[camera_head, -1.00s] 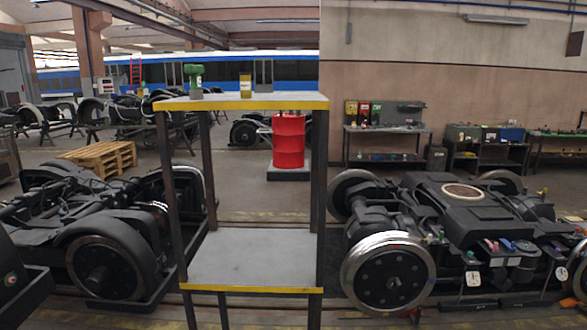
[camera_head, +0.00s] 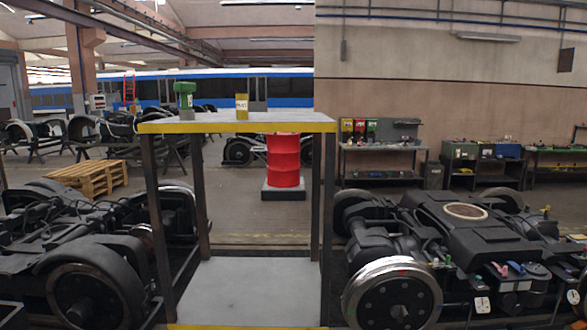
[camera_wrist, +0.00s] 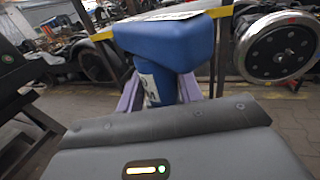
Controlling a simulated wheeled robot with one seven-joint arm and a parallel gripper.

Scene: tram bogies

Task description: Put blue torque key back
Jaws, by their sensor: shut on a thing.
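A blue torque key (camera_wrist: 165,45) with a thick head and a white label on its body fills the upper middle of the wrist view. My gripper (camera_wrist: 160,92) is shut on its body, with a lilac finger on each side. The key and my gripper do not show in the head view. A dark stand with a yellow-edged grey top (camera_head: 290,120) stands ahead. A green key-like tool (camera_head: 186,98) stands upright on the top's left part, and a yellow labelled object (camera_head: 242,106) stands near the middle.
A lower grey shelf (camera_head: 250,285) of the stand is bare. Wheeled bogies flank the stand on the left (camera_head: 90,265) and right (camera_head: 440,245). A red drum (camera_head: 283,160) stands behind it. The top's right part is clear.

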